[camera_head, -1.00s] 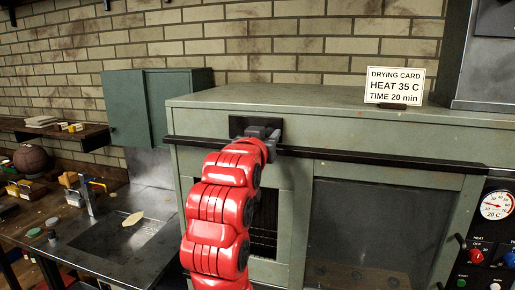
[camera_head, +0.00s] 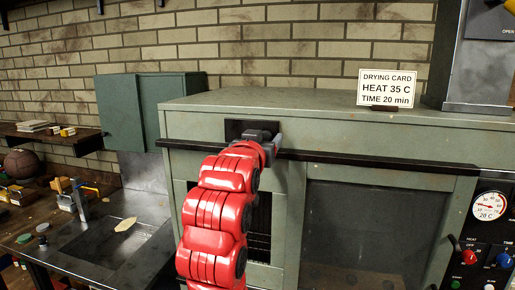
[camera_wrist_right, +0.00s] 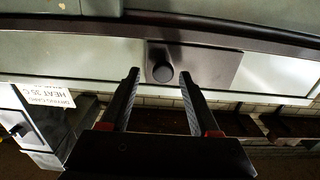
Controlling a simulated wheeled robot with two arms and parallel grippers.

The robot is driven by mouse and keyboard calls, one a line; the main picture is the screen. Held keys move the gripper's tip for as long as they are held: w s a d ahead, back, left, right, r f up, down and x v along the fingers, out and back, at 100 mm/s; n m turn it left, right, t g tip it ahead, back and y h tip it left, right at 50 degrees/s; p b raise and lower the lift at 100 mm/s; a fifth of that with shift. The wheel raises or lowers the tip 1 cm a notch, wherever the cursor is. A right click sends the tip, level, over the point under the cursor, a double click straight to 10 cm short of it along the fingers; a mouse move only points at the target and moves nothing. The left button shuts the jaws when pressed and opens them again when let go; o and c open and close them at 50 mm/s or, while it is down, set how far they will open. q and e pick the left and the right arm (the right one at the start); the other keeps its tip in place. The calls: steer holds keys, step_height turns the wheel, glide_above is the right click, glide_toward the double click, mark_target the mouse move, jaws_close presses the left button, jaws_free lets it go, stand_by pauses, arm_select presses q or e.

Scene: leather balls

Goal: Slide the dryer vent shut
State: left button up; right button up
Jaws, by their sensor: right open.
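The dryer (camera_head: 300,115) is a large grey-green cabinet with a dark plate (camera_head: 234,131) high on its front left. In the right wrist view the plate (camera_wrist_right: 215,66) carries a round black knob (camera_wrist_right: 162,72) near its left end. My right gripper (camera_head: 264,142) is at the plate, its arm reaching up across the front. Its two fingers are open, one on each side of the knob in the wrist view; I cannot tell whether they touch it. Dark slats (camera_head: 260,228) show lower down, partly behind my arm. The gripper hides the knob in the head view. My left gripper is out of view.
A black rail (camera_head: 370,164) runs across the dryer front just below the plate. A drying card (camera_head: 387,88) stands on top. A control panel with a dial (camera_head: 489,206) is at the right. A workbench with a metal sink (camera_head: 110,245) is at the left.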

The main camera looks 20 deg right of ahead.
steer(key=b+v, duration=0.3)
steer(key=v, duration=1.4)
